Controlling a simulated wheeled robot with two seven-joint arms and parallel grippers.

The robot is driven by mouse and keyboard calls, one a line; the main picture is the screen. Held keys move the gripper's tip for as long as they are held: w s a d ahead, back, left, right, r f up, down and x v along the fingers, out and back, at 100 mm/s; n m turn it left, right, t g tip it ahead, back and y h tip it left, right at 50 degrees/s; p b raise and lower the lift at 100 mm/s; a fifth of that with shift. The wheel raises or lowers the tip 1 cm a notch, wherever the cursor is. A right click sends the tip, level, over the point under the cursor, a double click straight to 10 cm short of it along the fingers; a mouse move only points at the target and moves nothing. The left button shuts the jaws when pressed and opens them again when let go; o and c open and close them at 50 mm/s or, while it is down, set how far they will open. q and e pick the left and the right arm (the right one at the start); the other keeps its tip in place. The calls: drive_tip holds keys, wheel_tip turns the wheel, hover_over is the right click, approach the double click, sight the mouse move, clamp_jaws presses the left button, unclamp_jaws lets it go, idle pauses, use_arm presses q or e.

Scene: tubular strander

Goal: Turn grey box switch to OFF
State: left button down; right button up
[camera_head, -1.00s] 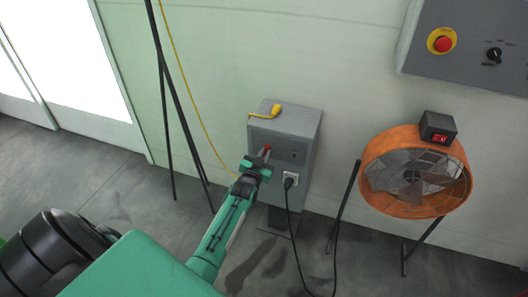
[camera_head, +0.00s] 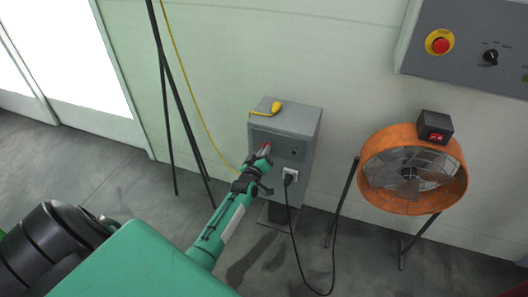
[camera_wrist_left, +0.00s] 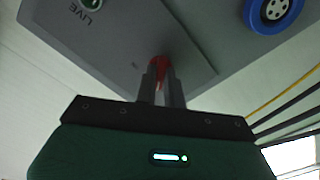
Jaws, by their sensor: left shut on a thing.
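The grey box (camera_head: 301,133) stands on a post against the wall, at the middle of the head view. Its red switch (camera_head: 267,147) is on the front face, partly hidden by my gripper. My left gripper (camera_head: 265,156) reaches in from lower left and is shut on the red switch. In the left wrist view the two fingers (camera_wrist_left: 161,83) close around the red switch handle (camera_wrist_left: 158,66), in front of a grey plate (camera_wrist_left: 125,40). I cannot read the ON or OFF marks. My right gripper is not in view.
A yellow plug (camera_head: 275,107) lies on the box top. A black plug (camera_head: 290,178) sits in the front socket, its cable hanging down. An orange fan (camera_head: 437,198) stands at right, below a grey control panel (camera_head: 462,60). Thin black poles (camera_head: 182,110) stand at left.

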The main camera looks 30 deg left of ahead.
use_arm(q)
drive_tip(key=shift+n, duration=0.6)
drive_tip(key=shift+f+n, duration=0.1)
drive_tip(key=shift+n, duration=0.2)
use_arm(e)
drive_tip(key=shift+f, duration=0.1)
use_arm(q)
drive_tip(key=c, duration=1.5)
unclamp_jaws()
drive_tip(key=shift+s, duration=0.1)
